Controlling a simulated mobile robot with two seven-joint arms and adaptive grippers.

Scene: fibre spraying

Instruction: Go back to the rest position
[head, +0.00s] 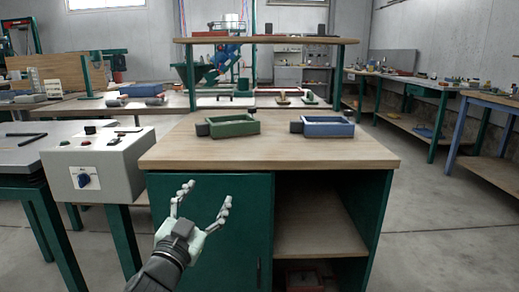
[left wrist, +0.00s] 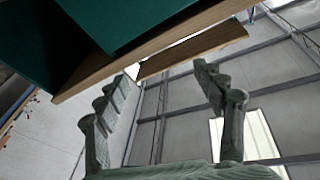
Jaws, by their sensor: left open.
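My left gripper (head: 203,207) is open and empty in the head view, in front of the green door of the workbench and below its top edge. In the left wrist view its two fingers (left wrist: 165,105) stand wide apart with nothing between them. Beyond them show the wooden board edge, the wall and the ceiling beams. The workbench (head: 270,150) has a wooden top and a green cabinet body. My right gripper is in neither view.
A green tray (head: 233,126) and a blue tray (head: 328,127) stand on the workbench top. A grey control box (head: 95,165) with a knob stands at its left. A shelf (head: 265,40) rises behind. Side tables (head: 425,84) line the right, with open floor (head: 430,215) before them.

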